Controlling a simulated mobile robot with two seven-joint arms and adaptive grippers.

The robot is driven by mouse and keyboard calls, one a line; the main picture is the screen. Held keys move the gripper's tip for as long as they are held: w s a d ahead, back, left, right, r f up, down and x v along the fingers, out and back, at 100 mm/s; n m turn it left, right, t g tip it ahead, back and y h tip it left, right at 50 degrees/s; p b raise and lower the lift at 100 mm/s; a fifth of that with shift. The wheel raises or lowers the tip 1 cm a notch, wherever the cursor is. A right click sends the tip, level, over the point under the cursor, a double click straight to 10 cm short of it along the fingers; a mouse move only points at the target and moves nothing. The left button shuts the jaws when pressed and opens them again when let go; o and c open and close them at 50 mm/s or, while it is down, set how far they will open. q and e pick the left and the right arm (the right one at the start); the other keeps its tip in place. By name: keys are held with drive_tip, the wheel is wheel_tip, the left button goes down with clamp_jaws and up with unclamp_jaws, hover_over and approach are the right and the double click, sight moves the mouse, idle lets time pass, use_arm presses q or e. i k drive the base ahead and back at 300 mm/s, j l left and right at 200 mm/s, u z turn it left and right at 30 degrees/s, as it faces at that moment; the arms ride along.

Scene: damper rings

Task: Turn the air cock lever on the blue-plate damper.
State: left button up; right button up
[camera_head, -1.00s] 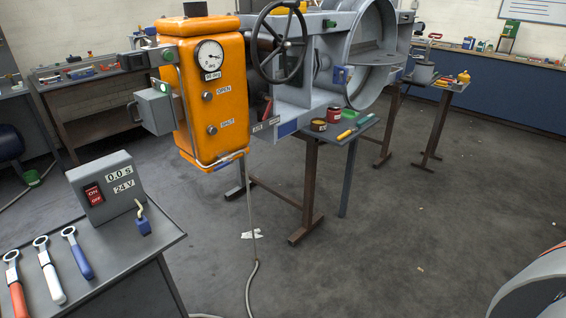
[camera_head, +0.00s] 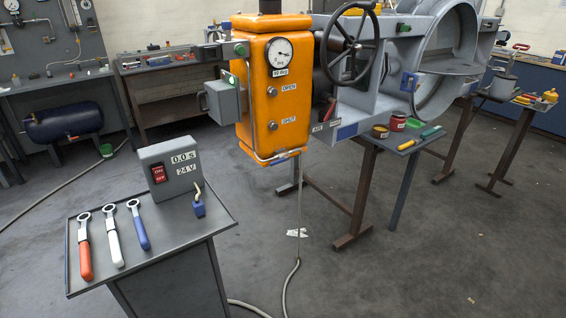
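A large grey damper (camera_head: 395,40) with a round ring and a black handwheel (camera_head: 350,45) stands on a brown frame. An orange actuator box (camera_head: 272,95) with a dial is fixed to its left side. Neither of my grippers is in view.
A grey table (camera_head: 185,236) at the front left holds a 24 V switch box (camera_head: 170,165) and three ring-ended tools with red, white and blue handles. A hose (camera_head: 297,240) hangs to the floor. A blue tank (camera_head: 65,122) stands back left.

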sight(285, 157)
drive_tip(key=i+l+u, duration=0.1)
drive_tip(key=l, duration=0.4)
drive_tip(key=i+l+u, duration=0.1)
drive_tip(key=i+l, duration=0.15)
drive_tip(key=l, duration=0.25)
drive_tip(key=i+l, duration=0.15)
drive_tip(key=l, duration=0.4)
drive_tip(key=i+l+u, duration=0.15)
drive_tip(key=l, duration=0.35)
drive_tip(key=i+l+u, duration=0.1)
drive_tip(key=l, duration=0.45)
drive_tip(key=i+l+u, duration=0.1)
drive_tip(key=l, duration=0.45)
drive_tip(key=i+l+u, duration=0.1)
drive_tip(key=l, duration=0.5)
